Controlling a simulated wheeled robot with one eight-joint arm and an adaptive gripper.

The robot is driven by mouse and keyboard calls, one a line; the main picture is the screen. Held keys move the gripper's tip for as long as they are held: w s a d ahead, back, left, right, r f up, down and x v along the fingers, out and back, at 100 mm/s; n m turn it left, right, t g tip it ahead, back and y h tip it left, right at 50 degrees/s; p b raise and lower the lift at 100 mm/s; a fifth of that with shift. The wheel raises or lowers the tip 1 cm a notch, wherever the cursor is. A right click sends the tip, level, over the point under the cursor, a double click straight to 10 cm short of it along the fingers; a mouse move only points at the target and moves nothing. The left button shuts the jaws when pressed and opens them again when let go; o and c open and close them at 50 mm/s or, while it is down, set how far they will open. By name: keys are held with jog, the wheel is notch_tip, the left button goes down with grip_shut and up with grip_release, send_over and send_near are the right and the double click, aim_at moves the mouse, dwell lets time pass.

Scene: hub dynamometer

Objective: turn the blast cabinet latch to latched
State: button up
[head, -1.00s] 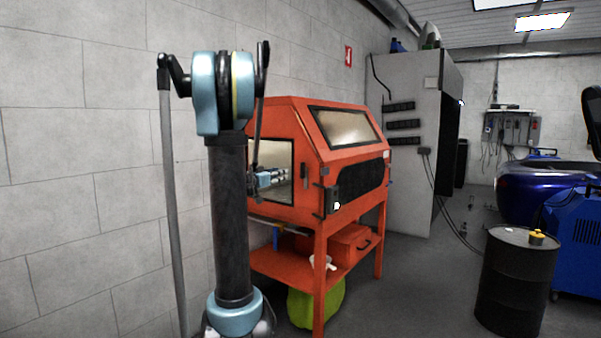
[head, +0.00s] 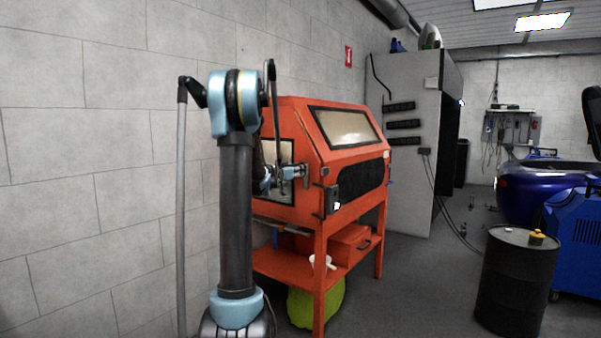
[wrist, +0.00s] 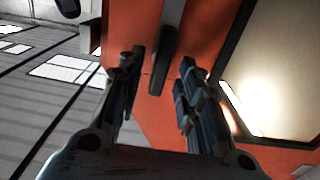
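The orange blast cabinet (head: 312,203) stands on orange legs by the wall. Its latch (wrist: 164,60) is a dark bar on the orange side face in the wrist view. My gripper (wrist: 158,66) is open, with one finger on each side of the latch and orange showing between the fingers and the bar. I cannot tell how far the bar reaches in between the fingers. In the head view my gripper (head: 300,171) is at the cabinet's side, near its front edge, and largely covers the latch.
A dark box (head: 332,199) is on the cabinet's front corner. The side window (wrist: 262,85) is right of my fingers in the wrist view. A black drum (head: 515,285) stands at the right. Open floor (head: 420,285) lies between drum and cabinet.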

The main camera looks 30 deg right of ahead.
jog(key=shift+x, duration=1.35)
grip_shut()
jog(key=shift+w+n, duration=0.1)
jog(key=shift+n, duration=0.2)
jog(key=n, duration=0.4)
jog(key=shift+w+a, duration=0.15)
jog(key=shift+w, duration=0.05)
jog(key=shift+w+a+f+n, duration=0.1)
jog(key=shift+f+n, duration=0.1)
jog(key=shift+n, duration=2.05)
jog(key=shift+w+a+f+n, duration=0.1)
jog(key=shift+w+f+n, duration=0.05)
jog(key=shift+n, duration=2.05)
jog(key=shift+w+f+n, duration=0.1)
jog(key=shift+f+n, duration=0.1)
jog(key=shift+n, duration=2.05)
